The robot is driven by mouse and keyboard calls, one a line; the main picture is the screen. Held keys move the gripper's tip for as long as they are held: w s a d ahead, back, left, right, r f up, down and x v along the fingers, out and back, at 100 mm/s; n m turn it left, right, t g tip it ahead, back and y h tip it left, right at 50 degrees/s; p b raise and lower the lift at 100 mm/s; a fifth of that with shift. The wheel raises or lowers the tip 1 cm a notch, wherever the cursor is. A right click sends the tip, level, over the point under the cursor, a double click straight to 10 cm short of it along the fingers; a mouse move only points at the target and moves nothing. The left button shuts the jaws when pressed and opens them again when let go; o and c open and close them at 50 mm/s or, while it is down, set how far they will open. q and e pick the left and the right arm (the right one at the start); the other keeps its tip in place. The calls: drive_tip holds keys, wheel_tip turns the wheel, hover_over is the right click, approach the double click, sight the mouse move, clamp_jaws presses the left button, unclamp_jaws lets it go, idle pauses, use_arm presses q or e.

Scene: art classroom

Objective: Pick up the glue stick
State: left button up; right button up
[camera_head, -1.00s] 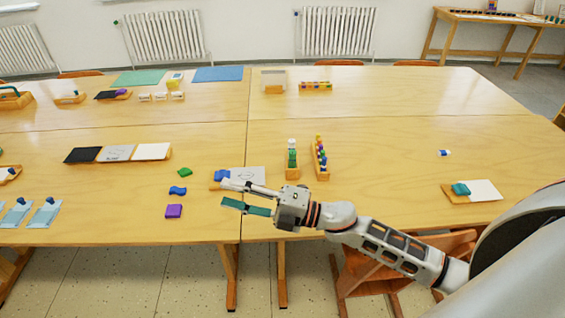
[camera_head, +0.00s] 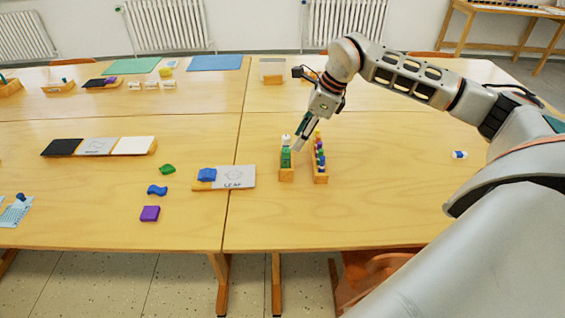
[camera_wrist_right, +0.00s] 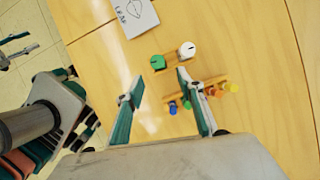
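A small wooden holder (camera_head: 287,177) on the table's right half carries a green upright piece (camera_head: 286,157) and a white-topped one (camera_head: 286,140). The green (camera_wrist_right: 157,62) and white (camera_wrist_right: 187,49) round tops also show in the right wrist view. I cannot tell for sure which is the glue stick. My right gripper (camera_head: 302,139) points down just above and beside this holder, partly overlapping the white top. In the right wrist view its fingers (camera_wrist_right: 159,74) are apart with nothing held between them. My left gripper does not show in the head view.
A second wooden holder (camera_head: 320,178) with several coloured pieces stands close on the right. A card tray (camera_head: 240,177) with a blue piece lies to the left. A white-and-blue eraser-like piece (camera_head: 459,155) lies farther right, with bare table between.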

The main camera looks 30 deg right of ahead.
sight(288, 152)
drive_tip(key=x, duration=0.7)
drive_tip(key=shift+w+a+f, duration=0.15)
drive_tip(key=shift+w+a, duration=0.05)
drive_tip(key=shift+a, duration=0.2)
drive_tip(key=shift+c, duration=0.5)
clamp_jaws()
